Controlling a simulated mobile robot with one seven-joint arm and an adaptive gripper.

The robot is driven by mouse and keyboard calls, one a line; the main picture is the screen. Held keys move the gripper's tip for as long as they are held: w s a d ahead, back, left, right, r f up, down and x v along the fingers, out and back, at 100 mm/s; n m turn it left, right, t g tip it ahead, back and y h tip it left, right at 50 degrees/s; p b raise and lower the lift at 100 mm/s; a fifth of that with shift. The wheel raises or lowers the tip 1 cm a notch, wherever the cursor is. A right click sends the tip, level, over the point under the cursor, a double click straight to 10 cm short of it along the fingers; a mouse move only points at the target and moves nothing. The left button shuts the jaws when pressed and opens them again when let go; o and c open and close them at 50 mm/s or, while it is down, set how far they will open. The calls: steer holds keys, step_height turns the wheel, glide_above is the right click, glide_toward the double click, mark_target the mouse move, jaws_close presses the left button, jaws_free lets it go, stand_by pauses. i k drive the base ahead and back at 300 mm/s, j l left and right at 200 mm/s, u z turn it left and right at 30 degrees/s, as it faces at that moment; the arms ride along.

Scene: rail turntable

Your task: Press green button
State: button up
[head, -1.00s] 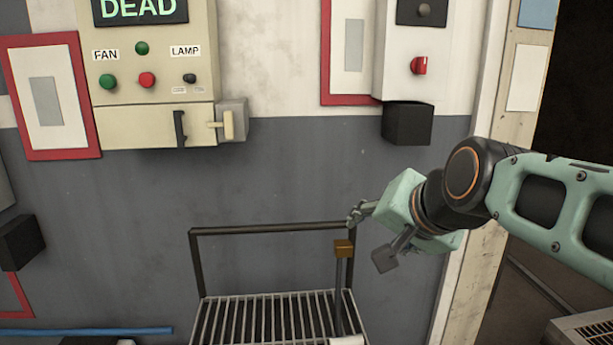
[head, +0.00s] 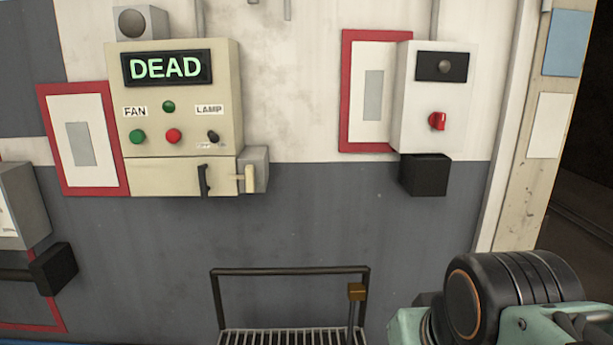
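A beige control box (head: 226,78) hangs on the wall at the upper left, with a display (head: 166,68) reading DEAD in green. Below the FAN label sits a green button (head: 138,136). A red button (head: 173,136) is to its right. A second green round piece (head: 168,106) sits above and between them; I cannot tell whether it is a button or a light. A dark lamp switch (head: 213,137) is at the right. My arm shows at the lower right, well away from the box. My gripper's fingers are out of view.
A handle and a grey latch block (head: 258,167) stick out from the box's lower part. A white box (head: 462,100) with a red knob (head: 437,121) hangs to the right. A railed rack (head: 290,270) stands below.

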mark_target(137, 136)
steer(key=u, duration=1.25)
